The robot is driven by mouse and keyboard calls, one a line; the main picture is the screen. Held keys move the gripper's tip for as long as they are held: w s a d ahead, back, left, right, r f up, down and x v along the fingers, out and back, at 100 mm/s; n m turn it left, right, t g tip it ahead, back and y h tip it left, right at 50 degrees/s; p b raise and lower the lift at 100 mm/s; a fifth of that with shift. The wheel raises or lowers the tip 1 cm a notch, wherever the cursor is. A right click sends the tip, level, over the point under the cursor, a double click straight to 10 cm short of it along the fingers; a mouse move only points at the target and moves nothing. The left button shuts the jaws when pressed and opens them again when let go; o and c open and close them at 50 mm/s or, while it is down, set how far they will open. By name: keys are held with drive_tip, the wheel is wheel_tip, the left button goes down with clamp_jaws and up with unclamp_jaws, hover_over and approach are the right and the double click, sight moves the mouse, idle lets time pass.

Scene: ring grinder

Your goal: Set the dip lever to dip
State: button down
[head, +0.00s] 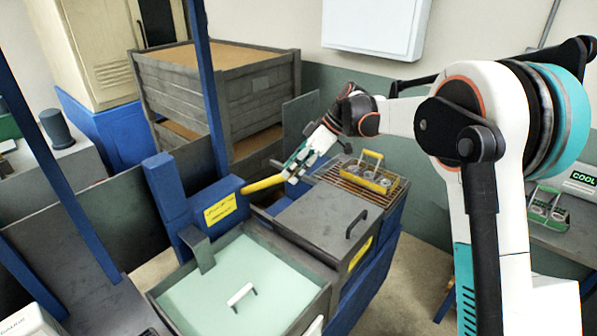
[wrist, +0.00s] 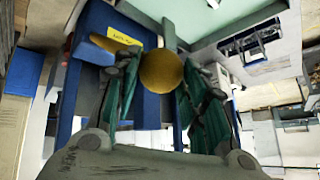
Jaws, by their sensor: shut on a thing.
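The dip lever is a yellow bar (head: 263,184) that reaches out to the right from a blue post bearing a yellow label (head: 220,210). My gripper (head: 290,173) is shut on its outer end. In the wrist view the lever's round yellow end (wrist: 161,72) sits between the two green-grey fingers of my gripper (wrist: 161,90). The bar looks close to level, with its right end slightly higher in the head view. The lever's pivot at the post is hard to make out.
An open tank with a pale green surface (head: 225,292) is in front. Behind it are a grey lid (head: 318,225) with a handle and a yellow basket (head: 373,178) on a grate. A blue upright (head: 208,85) and a slatted crate (head: 262,95) stand behind the lever.

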drive_tip(key=shift+w+a+r, duration=0.2)
drive_tip(key=shift+a+r, duration=0.05)
drive_tip(key=shift+r, duration=0.05)
drive_tip(key=c, duration=1.2)
unclamp_jaws()
drive_tip(key=shift+o, duration=1.1)
drive_tip(key=shift+w+a+f, duration=0.15)
drive_tip(key=shift+d, duration=0.2)
drive_tip(key=s+v, duration=0.1)
drive_tip(key=v, duration=1)
drive_tip(key=shift+w+d+r, duration=0.25)
drive_tip(key=shift+w+r, duration=0.15)
